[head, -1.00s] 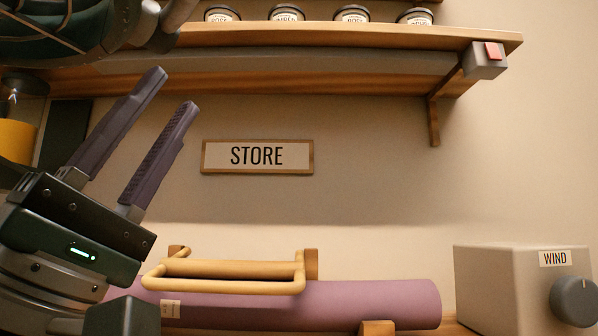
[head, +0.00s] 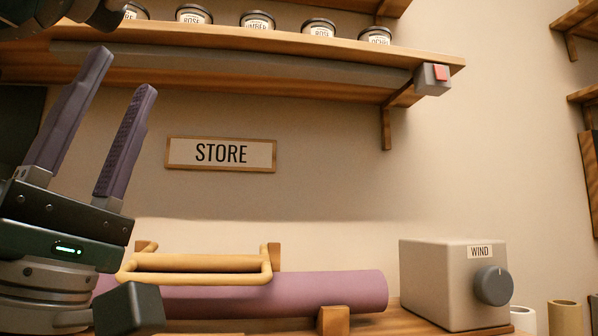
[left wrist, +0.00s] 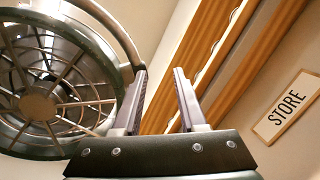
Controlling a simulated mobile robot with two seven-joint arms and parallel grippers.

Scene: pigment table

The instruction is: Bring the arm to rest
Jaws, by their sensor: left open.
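My left gripper (head: 122,72) is at the left of the head view, its two purple-grey fingers pointing up and apart with nothing between them. It is in front of the wall, below the shelf and left of the STORE sign (head: 221,154). In the left wrist view the open fingers (left wrist: 160,72) point toward the wooden shelf underside, with a round caged fan (left wrist: 45,90) close on the left. My right gripper is in neither view.
A wooden shelf (head: 300,50) with several labelled jars runs above, with a red-buttoned switch box (head: 433,79) at its end. Below are a purple roll (head: 330,291), a tan wooden handle (head: 195,279) and a box marked WIND (head: 440,285) with a knob.

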